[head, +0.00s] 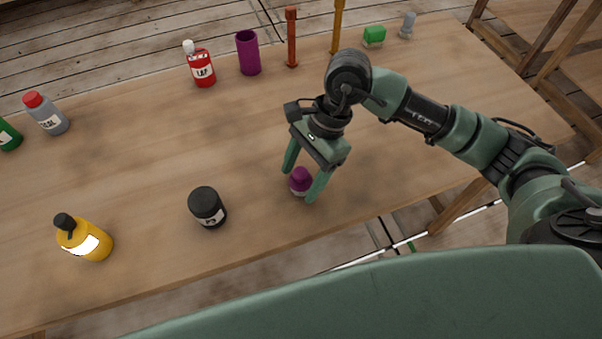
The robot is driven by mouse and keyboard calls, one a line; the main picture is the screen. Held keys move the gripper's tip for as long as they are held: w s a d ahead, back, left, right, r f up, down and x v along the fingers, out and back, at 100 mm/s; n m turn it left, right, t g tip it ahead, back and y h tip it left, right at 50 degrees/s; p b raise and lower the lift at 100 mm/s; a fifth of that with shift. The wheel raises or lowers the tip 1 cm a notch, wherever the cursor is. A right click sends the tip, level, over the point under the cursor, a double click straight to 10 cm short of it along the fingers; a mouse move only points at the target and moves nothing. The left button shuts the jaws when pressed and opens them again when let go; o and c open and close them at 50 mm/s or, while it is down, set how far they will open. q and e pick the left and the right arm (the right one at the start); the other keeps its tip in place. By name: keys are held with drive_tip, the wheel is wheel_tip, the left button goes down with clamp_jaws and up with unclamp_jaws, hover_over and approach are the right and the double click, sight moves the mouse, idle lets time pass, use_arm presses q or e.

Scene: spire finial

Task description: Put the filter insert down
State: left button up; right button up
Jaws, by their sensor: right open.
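My right gripper (299,186) is open above the front part of the wooden table (140,180). Its two fingers point down, one on each side of a small purple item (299,180) with a pale label. The item appears upright on the table, between the fingers; I cannot tell whether either finger touches it. No other piece is clearly recognisable as the filter insert, and I cannot tell for sure that the purple item is it. My left gripper is out of view.
A black jar (207,206) and a yellow bottle (84,238) stand left of the gripper. The table's middle is clear.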

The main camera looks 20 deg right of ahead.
drive_tip(key=b+v, duration=0.1)
drive_tip(key=v, duration=1.1)
drive_tip(key=shift+a, duration=0.1)
